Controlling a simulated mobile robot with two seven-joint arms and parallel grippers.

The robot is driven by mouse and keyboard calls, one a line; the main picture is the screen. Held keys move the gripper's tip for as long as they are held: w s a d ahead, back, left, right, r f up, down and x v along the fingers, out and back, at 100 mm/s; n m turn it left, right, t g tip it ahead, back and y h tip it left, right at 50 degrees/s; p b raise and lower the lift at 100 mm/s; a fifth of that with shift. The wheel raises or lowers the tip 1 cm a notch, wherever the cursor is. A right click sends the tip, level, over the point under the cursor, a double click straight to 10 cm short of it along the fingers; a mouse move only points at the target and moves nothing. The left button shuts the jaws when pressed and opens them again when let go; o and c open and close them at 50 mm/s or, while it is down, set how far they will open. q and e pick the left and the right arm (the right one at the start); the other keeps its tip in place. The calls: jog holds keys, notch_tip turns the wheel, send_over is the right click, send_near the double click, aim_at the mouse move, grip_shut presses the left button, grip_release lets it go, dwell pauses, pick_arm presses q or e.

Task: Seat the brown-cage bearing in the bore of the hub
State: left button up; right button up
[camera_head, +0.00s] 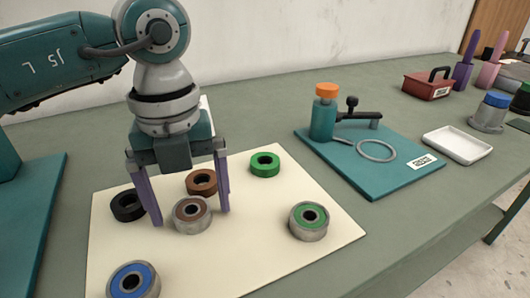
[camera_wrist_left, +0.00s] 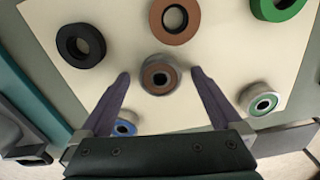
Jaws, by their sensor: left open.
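The brown-cage bearing (camera_head: 193,225), a silver ring with a brown face, lies flat on the cream mat. It also shows in the left wrist view (camera_wrist_left: 158,87). My left gripper (camera_head: 190,214) is open above the mat, with one purple finger on each side of this bearing. I cannot clearly identify the hub; a grey flanged part with a blue top (camera_head: 490,113) stands at the far right of the table. My right gripper is not in view.
The cream mat (camera_head: 262,265) also holds blue-faced (camera_head: 134,279) and green-faced (camera_head: 309,221) bearings, and black (camera_head: 127,206), brown (camera_head: 202,181) and green (camera_head: 265,164) rings. A teal board (camera_head: 378,180) with an orange-capped bottle (camera_head: 325,112), a white tray (camera_head: 458,145) and a red box (camera_head: 428,86) stand right.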

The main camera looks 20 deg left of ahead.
pick_arm(q)
grip_shut()
dwell(0.8)
